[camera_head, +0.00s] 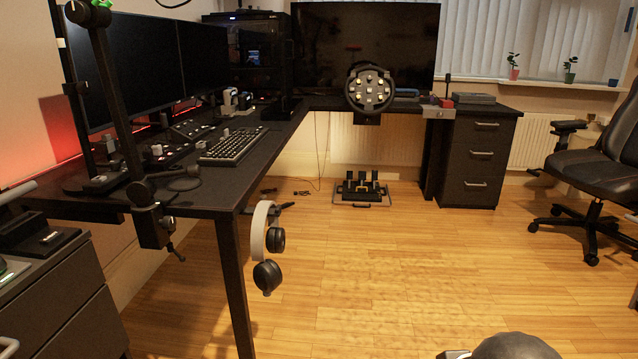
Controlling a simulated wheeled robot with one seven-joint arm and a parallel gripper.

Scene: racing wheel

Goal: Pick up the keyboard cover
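A dark keyboard (232,147) with pale keys lies on the left wing of the black L-shaped desk (300,108), close to its inner edge. I cannot make out a separate cover on or beside it; keys show across its top. A rounded dark part of my own body shows at the bottom edge, right of centre. My gripper's fingers are not in view.
Headphones (265,272) hang at the desk's near corner, by a clamp arm (115,110). Monitors (125,70), a racing wheel (369,88), pedals (361,188), a drawer unit (478,158) and an office chair (595,170) surround a large clear wooden floor (400,260).

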